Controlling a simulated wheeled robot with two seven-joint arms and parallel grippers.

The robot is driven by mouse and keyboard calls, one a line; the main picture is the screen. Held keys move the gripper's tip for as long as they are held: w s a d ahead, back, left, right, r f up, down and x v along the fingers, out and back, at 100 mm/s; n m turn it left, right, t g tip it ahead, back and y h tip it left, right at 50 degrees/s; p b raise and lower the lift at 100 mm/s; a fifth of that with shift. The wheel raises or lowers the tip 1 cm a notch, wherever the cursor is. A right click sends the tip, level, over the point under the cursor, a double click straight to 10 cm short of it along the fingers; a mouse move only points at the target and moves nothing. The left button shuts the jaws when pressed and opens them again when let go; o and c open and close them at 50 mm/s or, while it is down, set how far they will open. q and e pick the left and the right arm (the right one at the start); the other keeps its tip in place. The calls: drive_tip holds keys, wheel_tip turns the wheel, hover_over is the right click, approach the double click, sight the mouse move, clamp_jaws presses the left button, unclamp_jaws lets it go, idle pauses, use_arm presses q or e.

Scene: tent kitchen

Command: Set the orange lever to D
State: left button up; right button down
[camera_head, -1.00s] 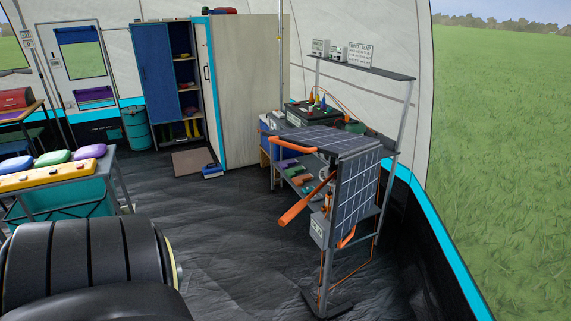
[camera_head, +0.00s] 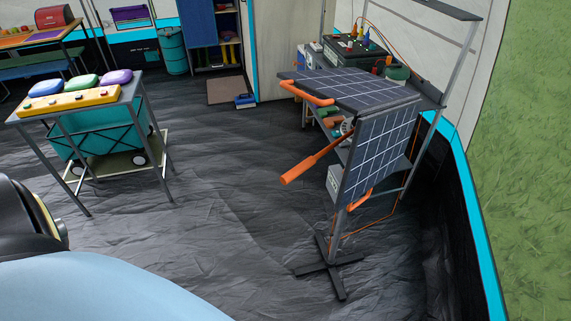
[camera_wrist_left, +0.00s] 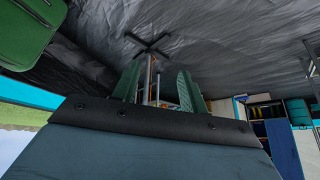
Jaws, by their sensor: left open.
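The orange lever (camera_head: 313,161) sticks out to the lower left from the solar panel stand in the head view. Its inner end meets the stand near a round grey part (camera_head: 347,127). No letter D can be read. An orange handle (camera_head: 307,93) runs along the front edge of the flat panel (camera_head: 350,90). My left gripper (camera_wrist_left: 158,78) shows in the left wrist view with its two green fingers apart, empty. The stand's post and orange parts appear beyond and between the fingers, well away. The left gripper is not visible in the head view. My right gripper is out of view.
A tilted solar panel (camera_head: 380,150) hangs beside the lever, above a dark cross-shaped base (camera_head: 330,267). A shelf with equipment stands behind. A table (camera_head: 130,95) with coloured pads and a yellow button bar is at left. The floor between is clear.

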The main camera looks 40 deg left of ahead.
use_arm(q)
drive_tip(key=w+a+r+t+p, duration=0.1)
drive_tip(key=w+a+r+t, duration=0.1)
drive_tip(key=w+r, duration=0.4)
drive_tip(key=w+a+r+t, duration=0.1)
drive_tip(key=w+r+t, duration=0.25)
drive_tip(key=r, duration=0.45)
drive_tip(key=m+t+h+p, duration=0.3)
drive_tip(key=t, duration=0.3)
approach(293, 171)
drive_tip(key=shift+n, duration=0.3)
drive_tip(key=w, duration=0.3)
drive_tip(key=w+d, duration=0.1)
drive_tip(key=w, duration=0.2)
drive_tip(key=w+f, duration=0.1)
drive_tip(key=w, duration=0.3)
drive_tip(key=shift+d, duration=0.3)
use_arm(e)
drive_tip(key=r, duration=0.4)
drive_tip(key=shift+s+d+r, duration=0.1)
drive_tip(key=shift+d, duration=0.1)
use_arm(q)
clamp_jaws()
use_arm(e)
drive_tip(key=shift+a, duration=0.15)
